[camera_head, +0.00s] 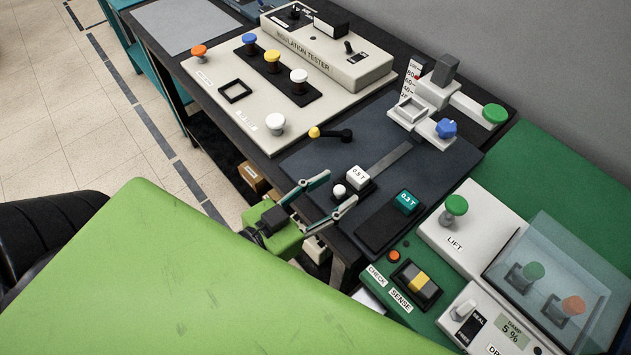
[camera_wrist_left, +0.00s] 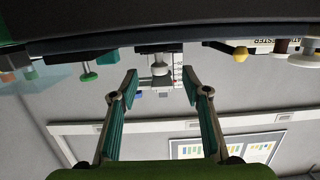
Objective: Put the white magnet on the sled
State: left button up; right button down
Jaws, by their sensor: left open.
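The white magnet (camera_head: 358,174), a block marked 0.5 T, sits on a dark pad on the dark panel. A white round knob (camera_head: 339,190) shows at its near side. My left gripper (camera_head: 341,187) is open, its two fingers pointing at the magnet with the knob between the tips in the picture. In the left wrist view the open fingers (camera_wrist_left: 160,74) frame the white knob (camera_wrist_left: 158,69); contact cannot be told. The sled appears to be the white square frame (camera_head: 394,115) at the far end of the grey rail, with nothing seen in it. My right gripper is out of view.
A teal magnet (camera_head: 406,200) marked 0.3 T sits right of the white one on a dark pad. The insulation tester (camera_head: 330,45) stands behind. Green-panel controls (camera_head: 417,285) and a clear cover (camera_head: 550,280) are at right.

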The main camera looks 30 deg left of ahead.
pick_arm(q)
jog(key=shift+v, duration=2.2)
